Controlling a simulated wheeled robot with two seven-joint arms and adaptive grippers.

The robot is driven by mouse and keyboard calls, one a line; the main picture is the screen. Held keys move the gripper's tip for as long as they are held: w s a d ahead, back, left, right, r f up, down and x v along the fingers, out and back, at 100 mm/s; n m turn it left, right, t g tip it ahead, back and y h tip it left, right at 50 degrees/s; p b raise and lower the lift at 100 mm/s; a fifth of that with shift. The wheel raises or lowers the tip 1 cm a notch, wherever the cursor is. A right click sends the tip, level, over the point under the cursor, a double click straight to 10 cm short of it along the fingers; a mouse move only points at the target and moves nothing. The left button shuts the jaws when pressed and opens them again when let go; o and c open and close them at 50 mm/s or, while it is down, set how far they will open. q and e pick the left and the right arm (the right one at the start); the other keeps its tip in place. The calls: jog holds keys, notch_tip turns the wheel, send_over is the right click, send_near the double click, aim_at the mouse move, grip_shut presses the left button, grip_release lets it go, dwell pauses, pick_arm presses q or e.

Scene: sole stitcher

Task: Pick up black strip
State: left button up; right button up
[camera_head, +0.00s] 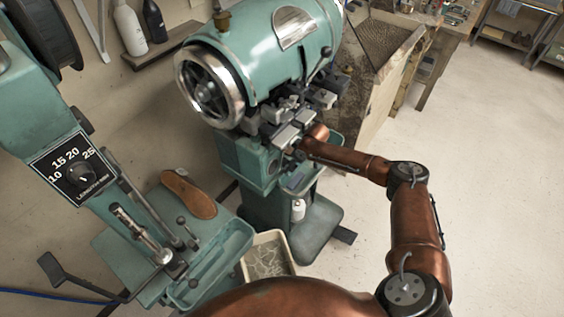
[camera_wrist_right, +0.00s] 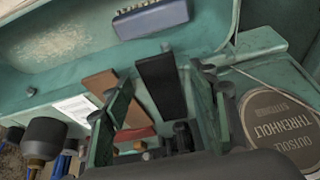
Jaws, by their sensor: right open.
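The black strip (camera_wrist_right: 163,88) lies in a teal metal tray (camera_wrist_right: 60,78) in the right wrist view. My right gripper (camera_wrist_right: 163,80) is open, with one finger on each side of the strip as seen from the wrist. I cannot tell whether the fingers touch the strip, and its near end is partly hidden. In the head view my right arm reaches in to the teal stitching machine (camera_head: 262,52), and its gripper cannot be made out there. My left gripper is in neither view.
A brown strip (camera_wrist_right: 101,84) and a reddish piece (camera_wrist_right: 135,133) lie close to the left finger. A blue-backed brush (camera_wrist_right: 151,18) lies beyond the strip. A round labelled tin (camera_wrist_right: 281,125) stands to the right. A dark-headed tool (camera_wrist_right: 42,138) is at left. The tray walls rise around.

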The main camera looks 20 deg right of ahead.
jog(key=c, duration=1.3)
jog(key=shift+o, duration=0.2)
jog(key=shift+r, duration=0.1)
